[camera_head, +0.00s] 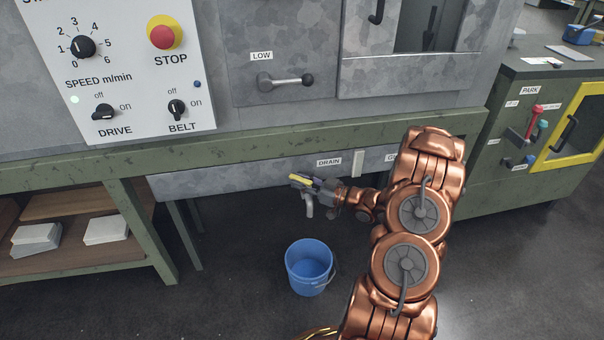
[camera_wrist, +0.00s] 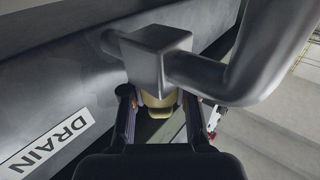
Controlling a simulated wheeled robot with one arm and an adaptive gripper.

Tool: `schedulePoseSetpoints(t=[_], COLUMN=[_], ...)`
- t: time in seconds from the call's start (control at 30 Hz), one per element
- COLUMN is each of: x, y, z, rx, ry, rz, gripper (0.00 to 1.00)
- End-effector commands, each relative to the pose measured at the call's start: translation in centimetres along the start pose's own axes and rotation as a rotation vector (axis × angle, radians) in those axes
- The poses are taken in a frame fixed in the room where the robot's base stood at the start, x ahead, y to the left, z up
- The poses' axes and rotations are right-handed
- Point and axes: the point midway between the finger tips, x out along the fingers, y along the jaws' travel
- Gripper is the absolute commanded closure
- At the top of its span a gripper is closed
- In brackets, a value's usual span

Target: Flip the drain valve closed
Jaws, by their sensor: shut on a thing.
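The drain valve sits under the DRAIN label (camera_head: 329,162) on the grey panel. Its grey block body (camera_wrist: 157,55) and curved spout (camera_wrist: 255,65) fill the top of the wrist view. In the head view the spout (camera_head: 309,207) points down. The valve's yellow lever (camera_head: 300,178) shows at my gripper (camera_head: 308,183). In the wrist view, the yellow lever part (camera_wrist: 159,99) lies between the two dark fingers, which are shut on it. Most of the lever is hidden by the valve body and gripper.
A blue bucket (camera_head: 309,268) stands on the floor below the spout. A green beam (camera_head: 250,150) runs above the panel. A LOW lever (camera_head: 286,80) and a control panel (camera_head: 125,60) are higher up. A green cabinet (camera_head: 530,140) stands at right.

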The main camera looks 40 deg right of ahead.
Motion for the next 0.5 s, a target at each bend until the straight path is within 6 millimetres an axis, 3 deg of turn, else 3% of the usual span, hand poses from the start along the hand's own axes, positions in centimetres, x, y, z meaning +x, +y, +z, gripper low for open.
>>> schedulePoseSetpoints(t=[0.5], x=[-0.22], y=[-0.33], z=[-0.08], rx=[-0.006], ry=[-0.001], rz=[-0.311], gripper=[1.0])
